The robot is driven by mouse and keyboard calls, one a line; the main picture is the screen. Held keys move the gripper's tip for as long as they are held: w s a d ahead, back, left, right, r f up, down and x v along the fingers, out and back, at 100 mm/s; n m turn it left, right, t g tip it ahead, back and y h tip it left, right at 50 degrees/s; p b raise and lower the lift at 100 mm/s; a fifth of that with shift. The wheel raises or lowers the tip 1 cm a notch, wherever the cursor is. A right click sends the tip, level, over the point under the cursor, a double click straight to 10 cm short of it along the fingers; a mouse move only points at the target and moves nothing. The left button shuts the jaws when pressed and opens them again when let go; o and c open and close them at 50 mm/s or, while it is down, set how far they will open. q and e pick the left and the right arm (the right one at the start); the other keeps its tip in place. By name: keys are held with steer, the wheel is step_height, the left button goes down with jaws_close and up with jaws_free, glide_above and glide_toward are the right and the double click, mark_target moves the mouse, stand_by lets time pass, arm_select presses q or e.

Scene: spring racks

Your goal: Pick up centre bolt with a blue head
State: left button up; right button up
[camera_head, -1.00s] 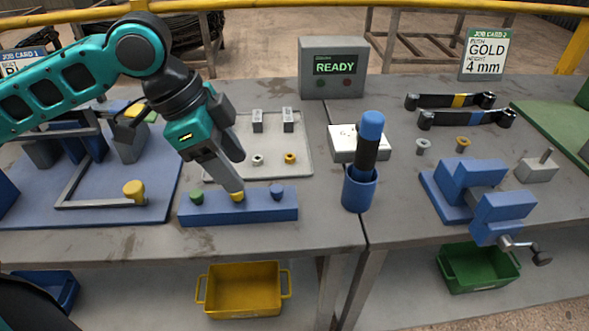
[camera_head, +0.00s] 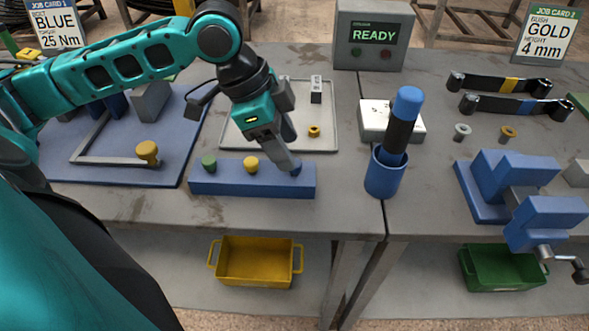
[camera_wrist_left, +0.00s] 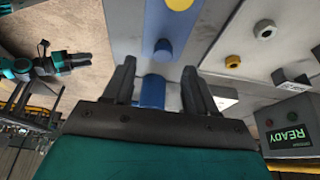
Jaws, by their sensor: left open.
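The blue-headed bolt (camera_head: 297,168) sits at the right end of the blue block (camera_head: 250,183), partly covered by my left gripper in the head view. The yellow (camera_head: 251,164) and green (camera_head: 209,163) bolts stand left of it. My left gripper (camera_head: 291,165) points down at the blue head. In the left wrist view its jaws (camera_wrist_left: 160,76) are apart with nothing held, and the blue head (camera_wrist_left: 162,49) shows just beyond the fingertips. My right gripper (camera_wrist_left: 78,61) shows small at that view's left; its jaws are too small to judge.
A blue cup (camera_head: 385,176) with a blue-topped black tool (camera_head: 403,120) stands right of the block. A grey tray (camera_head: 325,140) lies behind. A blue vise (camera_head: 525,190) is farther right. Bare bench lies between block and front edge.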

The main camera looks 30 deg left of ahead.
mark_target(295, 174)
arm_select(q)
steer(key=x, duration=0.4)
steer(key=shift+a+f+b, duration=0.1)
steer(key=shift+a+b, duration=0.1)
steer(key=shift+b, duration=0.15)
steer(key=c, duration=1)
